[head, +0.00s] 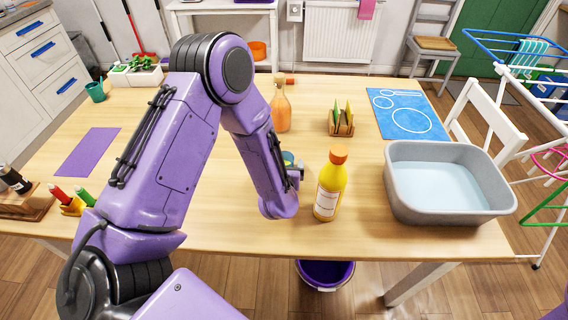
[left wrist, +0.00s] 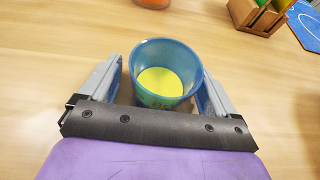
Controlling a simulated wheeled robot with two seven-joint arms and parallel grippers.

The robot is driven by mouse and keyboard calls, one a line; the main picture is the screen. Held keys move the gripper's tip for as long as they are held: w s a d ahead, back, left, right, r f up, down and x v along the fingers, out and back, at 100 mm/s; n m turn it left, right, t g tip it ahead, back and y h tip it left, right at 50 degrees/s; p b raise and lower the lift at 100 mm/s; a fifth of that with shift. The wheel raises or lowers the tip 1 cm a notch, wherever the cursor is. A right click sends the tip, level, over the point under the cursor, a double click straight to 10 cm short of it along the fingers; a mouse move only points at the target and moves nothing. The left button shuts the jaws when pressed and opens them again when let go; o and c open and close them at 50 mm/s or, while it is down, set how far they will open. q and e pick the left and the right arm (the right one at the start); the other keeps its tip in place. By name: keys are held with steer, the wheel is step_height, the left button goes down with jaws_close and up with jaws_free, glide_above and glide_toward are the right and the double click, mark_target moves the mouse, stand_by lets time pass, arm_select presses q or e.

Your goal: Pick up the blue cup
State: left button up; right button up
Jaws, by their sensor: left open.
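The blue cup (left wrist: 168,72) stands upright on the wooden table in the left wrist view, with yellow showing inside at its bottom. In the head view only a small part of the cup (head: 288,157) shows, the rest hidden behind my left arm. My left gripper (left wrist: 162,78) is open, with one finger on each side of the cup. The cup sits between the fingers, close to the palm. I cannot tell whether either finger touches it. My right gripper is not in view.
A yellow bottle with an orange cap (head: 330,187) stands just right of my left gripper. A grey basin of water (head: 395,195) is farther right. An orange bottle (head: 280,108) and a wooden rack (head: 342,129) stand behind. A purple mat (head: 88,152) lies left.

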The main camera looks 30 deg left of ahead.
arm_select(q)
steer(key=c, duration=1.1)
steer(key=shift+r, duration=0.15)
